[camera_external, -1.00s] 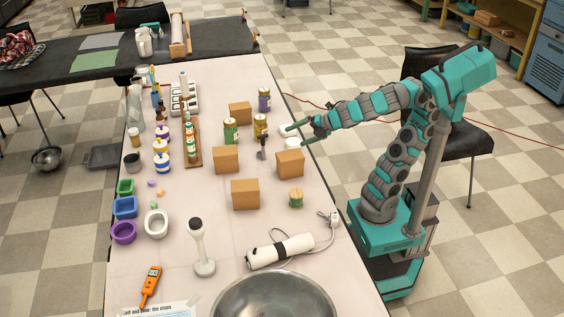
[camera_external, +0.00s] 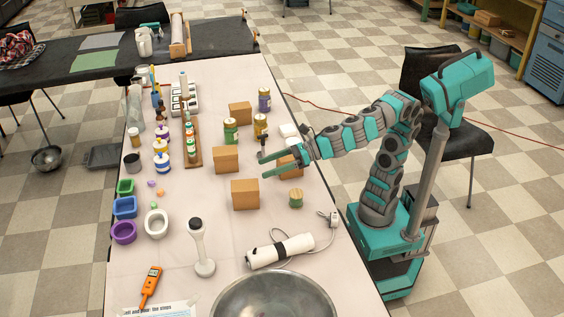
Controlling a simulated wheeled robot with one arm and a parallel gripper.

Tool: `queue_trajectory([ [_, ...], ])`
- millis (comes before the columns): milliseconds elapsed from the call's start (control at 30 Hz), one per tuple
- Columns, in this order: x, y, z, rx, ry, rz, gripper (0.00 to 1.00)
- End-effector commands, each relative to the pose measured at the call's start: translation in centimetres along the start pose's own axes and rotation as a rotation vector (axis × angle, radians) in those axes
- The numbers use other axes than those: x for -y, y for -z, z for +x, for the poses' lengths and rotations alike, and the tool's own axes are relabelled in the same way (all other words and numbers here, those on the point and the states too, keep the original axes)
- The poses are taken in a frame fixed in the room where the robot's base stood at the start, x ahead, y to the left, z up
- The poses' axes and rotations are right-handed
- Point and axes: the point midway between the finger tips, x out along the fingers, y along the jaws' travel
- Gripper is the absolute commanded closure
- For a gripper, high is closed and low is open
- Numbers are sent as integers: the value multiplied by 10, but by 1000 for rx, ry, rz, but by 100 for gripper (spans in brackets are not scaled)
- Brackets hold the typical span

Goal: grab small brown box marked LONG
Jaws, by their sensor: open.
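Several small brown boxes stand on the table. One is at the back (camera_external: 240,113), one in the middle (camera_external: 226,160), one nearer the front (camera_external: 245,194), and one at the right (camera_external: 287,161), partly hidden by my gripper. No marking is readable on any of them, so I cannot tell which is marked LONG. My gripper (camera_external: 264,166) is open and empty. It reaches in from the right, across the right box, with its fingertips pointing left toward the middle box. A gap shows between the fingertips and the middle box.
Jars with green (camera_external: 230,131) and yellow (camera_external: 261,126) labels stand behind the gripper. A small greenish jar (camera_external: 295,198) stands in front of the right box. A white stick blender (camera_external: 281,250) and a large metal bowl (camera_external: 274,298) lie nearer the front of the white table (camera_external: 180,255).

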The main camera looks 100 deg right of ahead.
Motion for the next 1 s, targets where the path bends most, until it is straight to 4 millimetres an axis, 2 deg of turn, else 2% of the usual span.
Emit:
queue_trajectory([
  [200, 23, 44, 19, -68, 74, -105, 0],
  [400, 40, 68, 29, -105, 118, -168, 0],
  [867, 45, 79, 66, -111, 125, -174, 0],
  [1000, 45, 84, 84, -111, 123, -172, 0],
])
